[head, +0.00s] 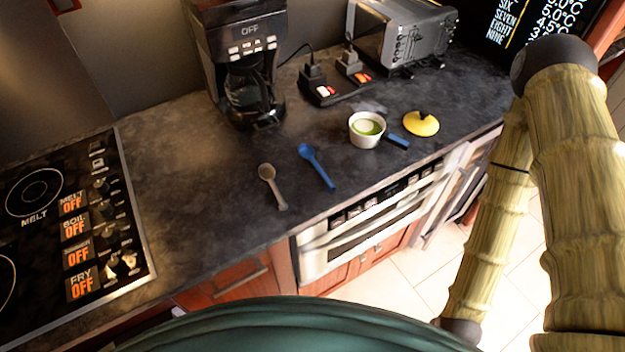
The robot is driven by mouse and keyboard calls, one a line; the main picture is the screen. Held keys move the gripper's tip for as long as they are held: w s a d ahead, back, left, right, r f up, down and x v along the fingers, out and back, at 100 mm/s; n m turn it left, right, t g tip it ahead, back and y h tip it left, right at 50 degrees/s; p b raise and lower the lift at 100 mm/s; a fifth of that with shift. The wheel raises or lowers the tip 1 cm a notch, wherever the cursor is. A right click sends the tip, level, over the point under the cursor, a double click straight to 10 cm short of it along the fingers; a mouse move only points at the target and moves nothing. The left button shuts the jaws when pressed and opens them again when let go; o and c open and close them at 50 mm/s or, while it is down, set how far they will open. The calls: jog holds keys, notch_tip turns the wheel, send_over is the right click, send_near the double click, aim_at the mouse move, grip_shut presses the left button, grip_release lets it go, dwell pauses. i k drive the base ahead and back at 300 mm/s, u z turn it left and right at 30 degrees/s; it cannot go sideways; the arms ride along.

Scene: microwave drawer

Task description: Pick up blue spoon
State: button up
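The blue spoon (318,168) lies flat on the dark countertop (225,220). Its bowl points toward the back left and its handle toward the front edge. A grey-brown spoon (272,186) lies just to its left, apart from it. My arm's links stand at the right of the head view, but my gripper is not in view.
A white pot (366,130) with a blue handle and a yellow lid (421,123) sit right of the spoons. A coffee machine (246,70), a power strip (335,88) and a toaster (412,35) stand behind. A stove (75,220) is at left.

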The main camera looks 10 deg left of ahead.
aim_at(306, 151)
jog(key=u, duration=0.05)
jog(key=k, duration=0.25)
jog(key=u, duration=3.85)
jog(key=k, duration=2.5)
jog(key=z, duration=1.25)
